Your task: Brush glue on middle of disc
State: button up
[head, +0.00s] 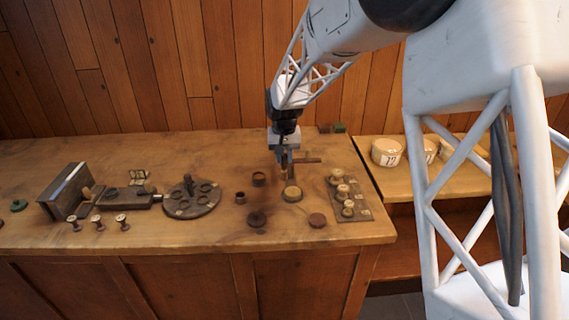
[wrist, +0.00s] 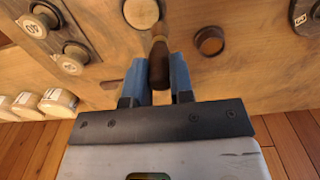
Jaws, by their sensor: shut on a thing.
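My gripper (head: 284,160) is shut on a brush with a brown wooden handle. The handle (wrist: 158,62) stands between the two blue fingers in the wrist view, and its far end points toward a pale round disc. The pale disc (head: 292,193) lies flat on the bench, just in front of the gripper; it also shows at the top edge of the wrist view (wrist: 141,12). The brush tip is near the disc's edge in the wrist view; I cannot tell whether it touches. A small dark cup (head: 259,179) stands left of the gripper, and also shows in the wrist view (wrist: 209,40).
A board of spools (head: 348,198) is at right. A round plate with recesses (head: 191,199) and a wooden fixture (head: 66,190) are at left. Labelled tubs (head: 386,152) stand on the lower right shelf.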

jog(key=shift+r, duration=1.6)
jog(key=shift+s, duration=0.2)
